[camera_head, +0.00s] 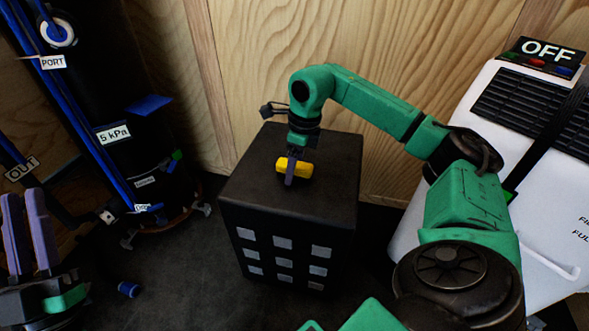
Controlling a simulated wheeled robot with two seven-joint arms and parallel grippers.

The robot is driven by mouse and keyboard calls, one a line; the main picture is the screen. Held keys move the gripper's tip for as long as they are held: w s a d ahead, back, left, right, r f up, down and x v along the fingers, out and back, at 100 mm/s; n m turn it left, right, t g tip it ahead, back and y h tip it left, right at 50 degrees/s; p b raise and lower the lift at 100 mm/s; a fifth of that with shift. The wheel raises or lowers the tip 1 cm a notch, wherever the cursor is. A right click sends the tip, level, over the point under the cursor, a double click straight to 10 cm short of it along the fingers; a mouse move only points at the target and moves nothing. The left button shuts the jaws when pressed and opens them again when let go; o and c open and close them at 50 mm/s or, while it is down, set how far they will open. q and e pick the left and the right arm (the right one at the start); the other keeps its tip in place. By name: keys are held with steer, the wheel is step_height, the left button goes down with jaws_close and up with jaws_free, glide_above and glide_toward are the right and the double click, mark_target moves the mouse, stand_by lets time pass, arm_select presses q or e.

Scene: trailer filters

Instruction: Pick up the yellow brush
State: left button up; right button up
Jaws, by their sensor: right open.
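The yellow brush (303,168) lies on top of a black box (245,182) in the middle of the view. My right gripper (290,177) points down at the brush from above, with a purple finger in front of its middle. The jaws are open, and the finger overlaps the brush; I cannot tell whether it touches. The far finger is hidden. My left gripper (30,235) is at the lower left, far from the brush, with its two purple fingers upright and a narrow gap between them.
A dark cylinder (125,160) with blue tubes and labels stands at the left. A white unit (440,130) with an OFF sign (546,50) stands at the right. A small blue cylinder (128,289) lies on the dark floor. A wooden wall (260,40) closes the back.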

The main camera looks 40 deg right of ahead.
steer(key=shift+f, duration=0.1)
stand_by(0.3)
jaws_close()
